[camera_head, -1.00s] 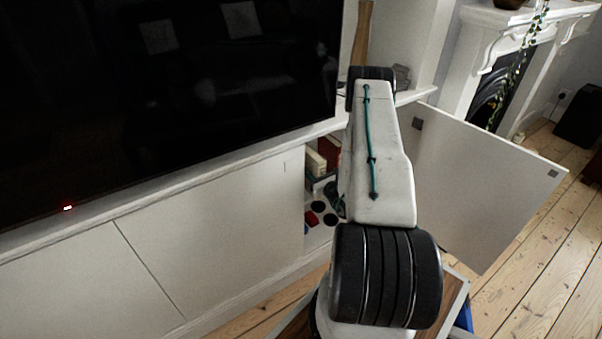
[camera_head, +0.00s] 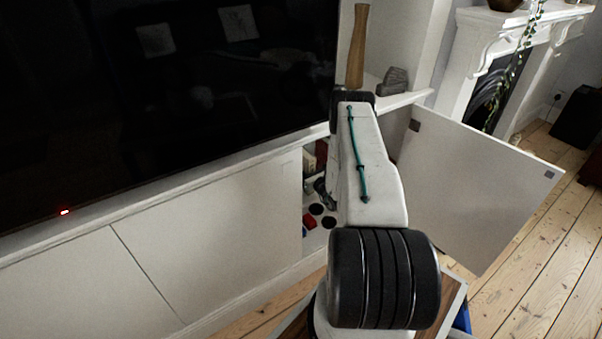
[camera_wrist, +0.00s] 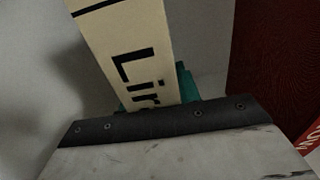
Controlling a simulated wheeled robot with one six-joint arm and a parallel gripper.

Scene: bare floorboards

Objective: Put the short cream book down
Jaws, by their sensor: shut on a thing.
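The short cream book (camera_wrist: 122,40) with dark lettering rises from my gripper (camera_wrist: 155,97) in the wrist view. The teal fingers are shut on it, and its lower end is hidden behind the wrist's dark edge. A dark red book (camera_wrist: 275,60) stands to the right, apart from the cream one. In the head view my arm reaches to the open cabinet (camera_head: 312,245); the gripper and the held book are mostly hidden behind the arm there.
Inside the cabinet are a red book (camera_head: 321,152), a red item (camera_head: 309,222) and dark round items (camera_head: 329,222). The open door (camera_head: 470,190) stands to the right. A wooden-handled object (camera_head: 357,45) and a grey object (camera_head: 392,82) are on the shelf above.

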